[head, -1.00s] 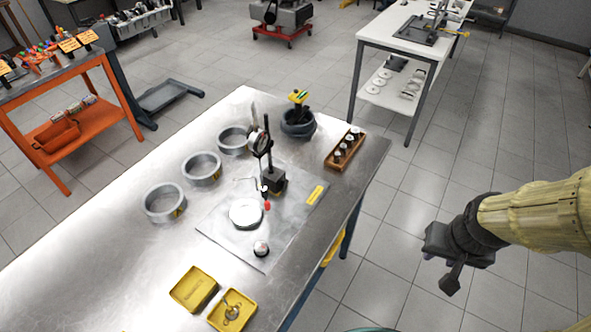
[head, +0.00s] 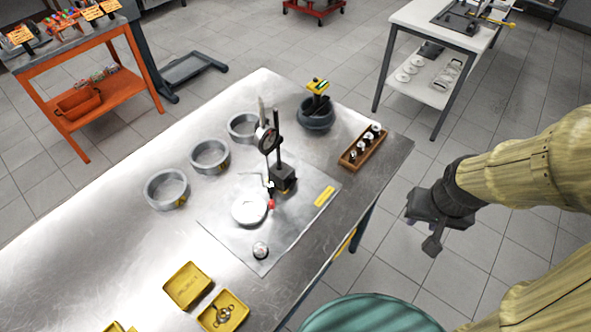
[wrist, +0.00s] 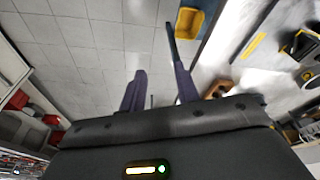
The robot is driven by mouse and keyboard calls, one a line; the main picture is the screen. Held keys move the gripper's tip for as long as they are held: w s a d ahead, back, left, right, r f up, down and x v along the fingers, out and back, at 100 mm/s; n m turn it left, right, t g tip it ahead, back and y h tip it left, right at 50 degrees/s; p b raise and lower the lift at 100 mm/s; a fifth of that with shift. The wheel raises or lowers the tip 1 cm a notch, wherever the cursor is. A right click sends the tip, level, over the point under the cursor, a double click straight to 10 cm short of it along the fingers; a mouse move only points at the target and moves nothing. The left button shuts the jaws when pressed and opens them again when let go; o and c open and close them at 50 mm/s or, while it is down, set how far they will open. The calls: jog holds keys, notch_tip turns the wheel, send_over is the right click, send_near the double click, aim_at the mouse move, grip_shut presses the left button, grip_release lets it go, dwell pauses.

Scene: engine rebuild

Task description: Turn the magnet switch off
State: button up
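A dial indicator stand (head: 277,143) stands upright on a grey plate (head: 232,228) on the metal table, with a black block base (head: 283,180). A small red knob (head: 270,204) shows at the front of the base; its on or off setting is too small to read. My gripper (head: 432,244) hangs over the floor to the right of the table, apart from the stand. In the wrist view its two fingers (wrist: 159,72) are spread with nothing between them. A dark object at that view's right edge cannot be identified surely.
Several metal rings (head: 210,156) stand along the table's far left. A dark pot (head: 316,114) and a wooden rack (head: 362,148) stand at the back right. Yellow trays (head: 188,286) lie near the front. A white table (head: 440,35) stands behind; clear floor lies right of the metal table.

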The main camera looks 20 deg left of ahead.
jog(key=shift+s, duration=0.15)
jog(key=w+r+n+t+p, duration=0.1)
jog(key=w+r+t, duration=0.2)
jog(key=w, duration=0.6)
jog(key=w+r+t+p, duration=0.1)
jog(key=w+r+t, duration=0.1)
jog(key=w, duration=0.7)
jog(key=w+a+r+n+t+y, duration=0.3)
jog(key=w+a+r+y, duration=0.15)
jog(key=w+a, duration=0.5)
jog(key=w+a+f+n+g+y+p, duration=0.2)
jog(key=a+n+g+y, duration=0.35)
jog(key=a, duration=0.35)
jog(key=s+f+n+g+h+p, duration=0.2)
jog(key=s+f+g, duration=0.5)
jog(key=g, duration=0.4)
jog(key=shift+s+f, duration=0.35)
jog(key=shift+s, duration=0.5)
